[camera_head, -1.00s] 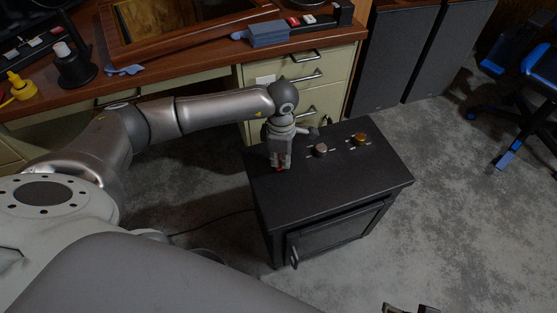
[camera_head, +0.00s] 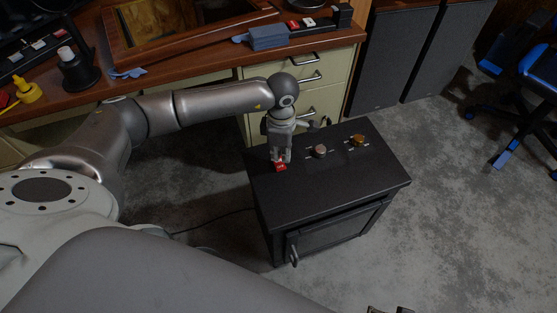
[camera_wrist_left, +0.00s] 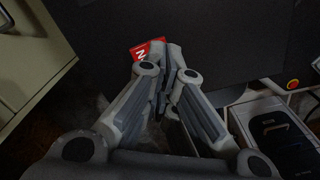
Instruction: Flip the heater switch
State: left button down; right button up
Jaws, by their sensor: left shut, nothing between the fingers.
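The heater is a black box-shaped cabinet (camera_head: 320,195) on the floor. A red rocker switch (camera_head: 281,167) sits on the left of its top. In the left wrist view the red switch (camera_wrist_left: 148,47) shows white lettering, partly hidden behind the fingers. My left gripper (camera_head: 280,160) points down at the switch from its far side, its fingers shut and empty. In the left wrist view the fingertips (camera_wrist_left: 166,75) are close together beside the switch; I cannot tell whether they touch it. My right gripper is not seen.
A wooden desk (camera_head: 190,75) with drawers is behind. Dark speakers (camera_head: 392,60) stand at the back. The floor on the right is clear up to a blue chair (camera_head: 540,70).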

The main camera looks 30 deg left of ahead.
aim_at(281, 167)
pick_arm(q)
jog(key=shift+r+p, duration=0.5)
jog(key=shift+r, duration=0.35)
jog(key=shift+r+p, duration=0.55)
jog(key=shift+r, duration=0.3)
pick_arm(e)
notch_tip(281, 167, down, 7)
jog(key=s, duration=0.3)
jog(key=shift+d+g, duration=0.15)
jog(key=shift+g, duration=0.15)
